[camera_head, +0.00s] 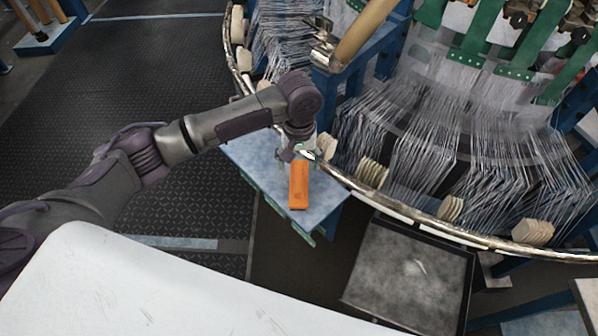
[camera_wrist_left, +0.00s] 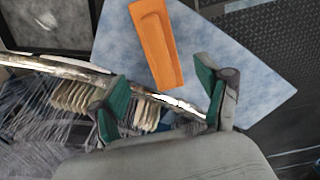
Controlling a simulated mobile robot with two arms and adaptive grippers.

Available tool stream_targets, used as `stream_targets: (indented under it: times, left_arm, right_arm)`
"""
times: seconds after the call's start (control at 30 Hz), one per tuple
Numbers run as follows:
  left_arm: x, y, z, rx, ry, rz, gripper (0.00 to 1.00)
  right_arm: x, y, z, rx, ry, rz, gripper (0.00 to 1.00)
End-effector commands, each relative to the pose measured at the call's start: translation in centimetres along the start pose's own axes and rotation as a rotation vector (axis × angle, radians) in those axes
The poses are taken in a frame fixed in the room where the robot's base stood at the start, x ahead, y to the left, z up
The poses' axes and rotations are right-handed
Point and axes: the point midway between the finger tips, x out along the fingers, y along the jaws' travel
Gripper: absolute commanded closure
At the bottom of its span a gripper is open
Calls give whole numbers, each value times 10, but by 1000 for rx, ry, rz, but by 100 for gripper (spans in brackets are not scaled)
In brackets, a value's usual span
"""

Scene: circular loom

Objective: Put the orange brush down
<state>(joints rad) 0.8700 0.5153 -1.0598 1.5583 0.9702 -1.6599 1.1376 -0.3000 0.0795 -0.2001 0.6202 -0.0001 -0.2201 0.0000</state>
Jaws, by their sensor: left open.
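The orange brush (camera_head: 299,186) lies on a small blue-grey table (camera_head: 325,196). In the left wrist view the brush (camera_wrist_left: 160,45) rests on the mottled blue surface (camera_wrist_left: 112,30), with its lower end near the gap between my fingers. My left gripper (camera_head: 297,155) is just above the table, at the brush's far end. In the left wrist view the gripper (camera_wrist_left: 162,92) has its green-padded fingers spread apart, and neither finger touches the brush. My right gripper is in neither view.
The loom's curved metal rim (camera_head: 410,212) runs close behind and right of the table, with pale stacked pieces (camera_head: 372,172) and many threads. A dark open tray (camera_head: 408,270) is at lower right. A white surface (camera_head: 150,290) fills the lower left. Dark floor lies left.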

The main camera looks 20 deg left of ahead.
Motion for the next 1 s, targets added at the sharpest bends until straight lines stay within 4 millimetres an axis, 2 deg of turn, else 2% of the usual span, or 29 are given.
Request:
stream_targets:
  times: [0.1,0.33,0.83,0.93,1.0]
  left_arm:
    - [-20,0,0,0,2,0,24]
    - [-34,0,0,0,0,0,24]
    - [-34,0,0,2,-1,0,24]
    - [-27,5,10,35,-4,15,24]
    - [-16,14,26,95,-5,46,24]
  right_arm:
    - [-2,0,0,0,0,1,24]
    - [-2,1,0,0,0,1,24]
    - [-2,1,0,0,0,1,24]
    - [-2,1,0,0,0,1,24]
    - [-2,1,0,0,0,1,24]
